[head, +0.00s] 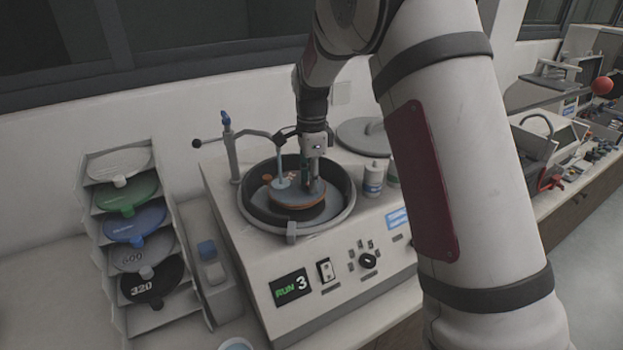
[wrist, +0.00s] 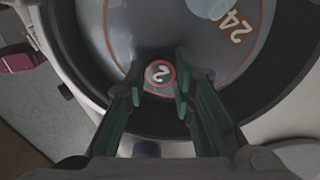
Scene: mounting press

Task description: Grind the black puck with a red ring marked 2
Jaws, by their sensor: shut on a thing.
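The black puck (wrist: 160,76) with a red ring and a white 2 on top is between my fingers in the wrist view. My gripper (wrist: 160,88) is shut on the puck, over a grey disc (wrist: 205,60) marked 240 inside the grinder bowl. In the head view my gripper (head: 313,182) reaches down into the bowl (head: 345,212) of the grinding machine (head: 240,235). The puck is hidden there. I cannot tell whether the puck touches the disc. The machine's display (head: 290,287) reads RUN 3.
A rack (head: 110,240) of discs, among them 600 and 320, stands left of the machine. A jointed arm with a blue knob (head: 226,120) rises at the bowl's back left. A round lid (head: 365,135) and small bottles (head: 374,180) are right of the bowl.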

